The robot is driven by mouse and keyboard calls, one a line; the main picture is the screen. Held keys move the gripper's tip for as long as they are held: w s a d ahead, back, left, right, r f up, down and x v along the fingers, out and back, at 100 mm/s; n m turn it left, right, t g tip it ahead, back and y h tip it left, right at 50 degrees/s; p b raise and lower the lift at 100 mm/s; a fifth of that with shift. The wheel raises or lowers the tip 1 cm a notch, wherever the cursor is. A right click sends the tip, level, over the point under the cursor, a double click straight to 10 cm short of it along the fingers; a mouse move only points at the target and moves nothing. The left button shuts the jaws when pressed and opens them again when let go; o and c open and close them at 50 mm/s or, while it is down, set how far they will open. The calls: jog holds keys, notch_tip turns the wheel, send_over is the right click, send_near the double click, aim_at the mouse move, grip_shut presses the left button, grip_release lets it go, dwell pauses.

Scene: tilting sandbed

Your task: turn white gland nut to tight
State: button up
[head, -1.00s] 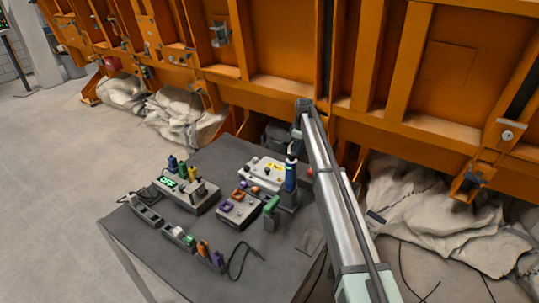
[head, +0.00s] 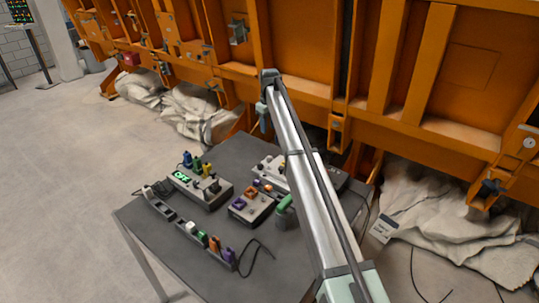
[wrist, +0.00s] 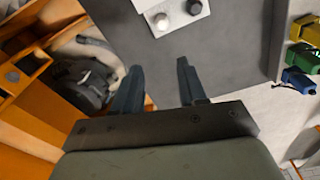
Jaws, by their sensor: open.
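A pale box (wrist: 172,12) lies at the top edge of the wrist view, cut off by the frame. It carries a whitish round fitting (wrist: 160,21) and a darker one (wrist: 194,7); I cannot tell surely which is the white gland nut. In the head view the pale box (head: 266,166) stands at the back of the table, partly behind my arm. My gripper (wrist: 159,78) is open and empty, its two fingers apart from the box and its fittings. In the head view my gripper (head: 264,121) hangs near the table's back edge.
The dark table (head: 160,243) also holds a box with a green "OFF" display (head: 181,177), a box with purple and orange parts (head: 252,207), and a strip of coloured connectors (head: 207,242). Orange steel framework (head: 300,85) stands close behind the table.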

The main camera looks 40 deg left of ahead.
aim_at(270, 156)
jog(key=f+m, duration=0.2)
jog(key=f, duration=0.2)
jog(key=f+m, duration=0.2)
jog(key=f, duration=0.3)
jog(key=d+f+m, duration=0.1)
jog(key=f, duration=0.4)
jog(key=shift+s+m, duration=0.35)
jog(key=shift+m, duration=0.05)
grip_shut()
jog(key=shift+m, duration=0.4)
jog(key=shift+r+m, duration=0.1)
jog(key=shift+m, duration=2.4)
